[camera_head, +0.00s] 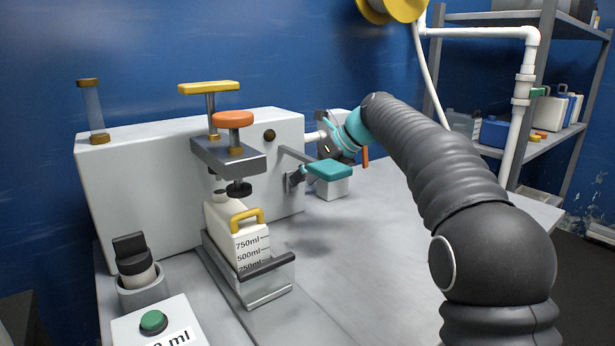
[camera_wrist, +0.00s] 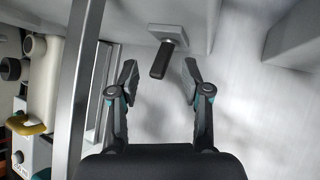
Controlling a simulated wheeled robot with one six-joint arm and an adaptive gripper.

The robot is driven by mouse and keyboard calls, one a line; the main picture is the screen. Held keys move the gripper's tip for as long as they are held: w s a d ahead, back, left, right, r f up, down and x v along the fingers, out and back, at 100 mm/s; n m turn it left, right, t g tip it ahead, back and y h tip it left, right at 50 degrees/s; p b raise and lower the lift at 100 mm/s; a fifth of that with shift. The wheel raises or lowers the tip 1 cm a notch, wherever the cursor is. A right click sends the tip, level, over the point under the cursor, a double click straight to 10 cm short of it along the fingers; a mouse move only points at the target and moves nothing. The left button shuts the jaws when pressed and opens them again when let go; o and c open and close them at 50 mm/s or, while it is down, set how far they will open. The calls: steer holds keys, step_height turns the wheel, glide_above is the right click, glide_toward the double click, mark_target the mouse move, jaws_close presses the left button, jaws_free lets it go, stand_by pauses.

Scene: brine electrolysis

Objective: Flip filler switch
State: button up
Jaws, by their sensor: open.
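The filler switch is a short black lever (camera_wrist: 161,60) on a light grey plate (camera_wrist: 170,32), fixed to the white filler machine (camera_head: 130,180). In the head view the switch (camera_head: 293,179) shows small on the machine's front, right of the bottle. My gripper (camera_wrist: 159,70) is open and empty in the wrist view, with one finger on each side of the lever's line. The lever's tip appears between the fingertips; I cannot tell whether they touch or how far off it is. In the head view my gripper (camera_head: 329,146) is above and right of the switch.
A white bottle (camera_head: 226,222) with a yellow handle stands in a metal holder (camera_head: 268,296) under an orange-knobbed clamp (camera_head: 233,120). A green button (camera_head: 153,321) is front left. The table's right part is clear.

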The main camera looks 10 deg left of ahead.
steer(key=v, duration=1.2)
steer(key=s+d+r+n+t+h, duration=0.2)
steer(key=s+d+n, duration=0.3)
steer(key=s, duration=0.1)
steer(key=s+d+f+n+h, duration=0.1)
steer(key=s+d+f+n, duration=0.3)
steer(key=s, duration=0.2)
steer(key=s+d+f+n+t+h, duration=0.1)
steer(key=s+d+f+n+h, duration=0.1)
steer(key=s+d+f+n, duration=0.2)
steer(key=s+d+f+n+h, duration=0.1)
steer(key=s+d+f+n, duration=0.4)
steer(key=s, duration=0.5)
steer(key=shift+s+d+f+t+h, duration=0.3)
steer(key=shift+d+f+t, duration=0.1)
steer(key=shift+d+f, duration=0.25)
steer(key=s+d+f+n+h, duration=0.2)
steer(key=s+d+f+n, duration=0.2)
steer(key=s+f, duration=0.5)
steer(key=f+n, duration=0.1)
steer(key=n, duration=0.1)
steer(key=shift+f+n, duration=0.35)
steer(key=shift+n, duration=0.05)
